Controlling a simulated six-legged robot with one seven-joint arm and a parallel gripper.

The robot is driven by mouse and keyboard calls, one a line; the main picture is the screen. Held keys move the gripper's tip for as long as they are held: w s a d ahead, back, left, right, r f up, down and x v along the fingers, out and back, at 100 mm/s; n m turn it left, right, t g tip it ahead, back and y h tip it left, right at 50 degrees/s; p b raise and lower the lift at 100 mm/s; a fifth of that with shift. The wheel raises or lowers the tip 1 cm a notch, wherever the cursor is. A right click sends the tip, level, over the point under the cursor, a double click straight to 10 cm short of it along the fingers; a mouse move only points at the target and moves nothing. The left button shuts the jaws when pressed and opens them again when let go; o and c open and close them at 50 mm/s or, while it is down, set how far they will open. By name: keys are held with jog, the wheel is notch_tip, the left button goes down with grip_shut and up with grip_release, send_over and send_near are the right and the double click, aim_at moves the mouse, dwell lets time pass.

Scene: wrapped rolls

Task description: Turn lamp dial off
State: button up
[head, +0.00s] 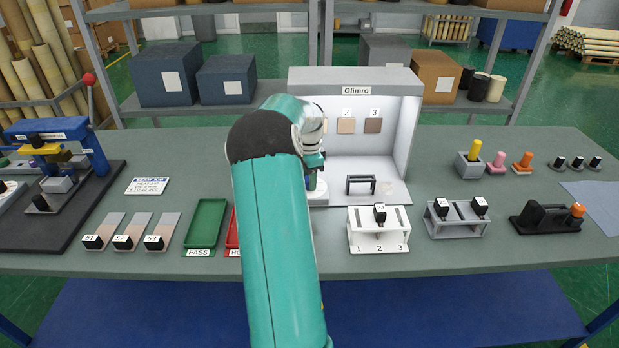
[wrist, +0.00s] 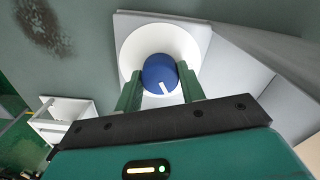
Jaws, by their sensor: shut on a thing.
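The lamp dial (wrist: 158,70) is a blue round knob with a white mark that points toward the bottom of the wrist view. It sits in a white round housing (wrist: 128,45) on a pale square base. My gripper (wrist: 161,84) has its green fingers on either side of the dial and is shut on it. In the head view my teal arm hides the dial and most of my gripper. A bit of the white base (head: 318,199) shows beside it, at the left front of the light booth (head: 350,78) labelled Glimro.
A white numbered rack (head: 377,236) stands close to the right of my arm. Green (head: 207,224) and red (head: 232,230) trays lie to the left. Shelves with boxes stand behind.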

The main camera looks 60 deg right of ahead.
jog(key=shift+n, duration=0.3)
jog(key=n, duration=1.1)
jog(key=shift+n, duration=0.3)
dwell(0.3)
jog(key=o, duration=1)
jog(key=shift+r, duration=0.15)
notch_tip(320, 180, up, 14)
jog(key=shift+f, duration=0.2)
jog(key=shift+s, duration=0.15)
